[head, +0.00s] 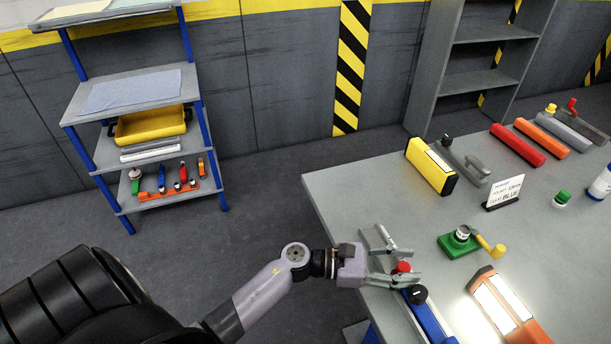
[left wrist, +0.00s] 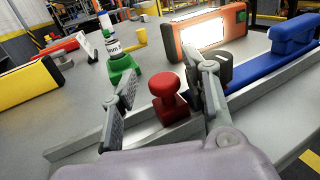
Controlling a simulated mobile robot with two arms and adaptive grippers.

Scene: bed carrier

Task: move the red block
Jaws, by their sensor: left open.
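The red block (head: 402,267) is a small piece with a round red knob on top. It sits at the near left edge of the grey table, and in the left wrist view the red block (left wrist: 168,98) stands upright on a grey rail (left wrist: 85,148). My left gripper (head: 411,265) is open at the table edge, with its two fingers on either side of the red block. In the left wrist view a gap shows between the block and the left finger. The right finger is closer to it, and I cannot tell whether they touch. My right gripper is not in view.
A blue piece (head: 432,320) with a black knob (head: 417,294) lies just beside the red block. An orange lamp (head: 482,285), a green stand (head: 458,246) and a yellow box (head: 431,166) are further in. Clear tabletop (head: 365,190) lies behind my gripper.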

